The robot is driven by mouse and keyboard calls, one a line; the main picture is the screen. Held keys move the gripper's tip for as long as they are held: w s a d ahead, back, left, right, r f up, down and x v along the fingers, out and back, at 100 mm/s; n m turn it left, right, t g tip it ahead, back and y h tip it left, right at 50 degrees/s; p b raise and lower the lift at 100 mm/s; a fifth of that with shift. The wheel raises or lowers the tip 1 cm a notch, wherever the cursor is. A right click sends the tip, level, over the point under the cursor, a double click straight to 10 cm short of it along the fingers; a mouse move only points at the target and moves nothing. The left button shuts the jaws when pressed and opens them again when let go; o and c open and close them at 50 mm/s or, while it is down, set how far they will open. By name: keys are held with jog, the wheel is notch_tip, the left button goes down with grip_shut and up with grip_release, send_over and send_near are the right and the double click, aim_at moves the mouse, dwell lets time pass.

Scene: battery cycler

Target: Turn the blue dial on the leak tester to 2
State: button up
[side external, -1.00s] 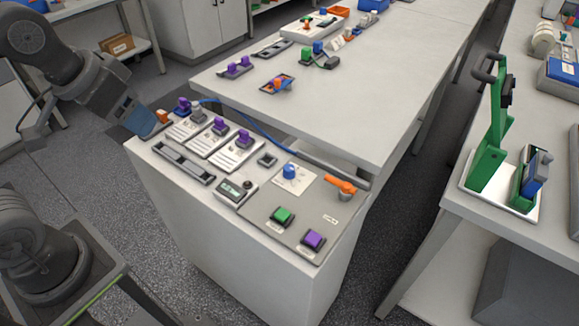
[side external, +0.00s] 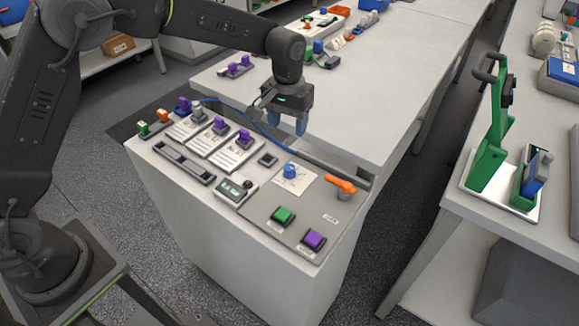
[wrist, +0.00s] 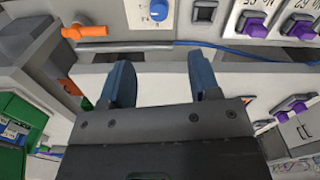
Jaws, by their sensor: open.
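The blue dial (side external: 290,171) stands on a white square plate (side external: 301,180) on the grey panel of the cabinet top. It also shows at the top of the wrist view (wrist: 158,10), beyond my fingertips. My gripper (side external: 288,130) hangs above the edge between the cabinet and the long white table, behind the dial and clear of it. In the wrist view my gripper (wrist: 160,75) has its two blue fingers apart with nothing between them. The dial's numbers are too small to read.
An orange lever valve (side external: 342,187) stands right of the dial. A green button (side external: 282,215) and a purple button (side external: 312,239) sit in front. Left are a small display box (side external: 235,190) and modules with purple plugs (side external: 243,136). A blue cable (side external: 262,134) runs along the back.

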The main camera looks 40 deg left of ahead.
aim_at(289, 167)
notch_tip(289, 167, down, 14)
jog(key=shift+w+d+f, duration=0.1)
jog(key=shift+w+f, duration=0.05)
jog(key=shift+f, duration=0.1)
dwell(0.3)
jog(key=c, duration=0.9)
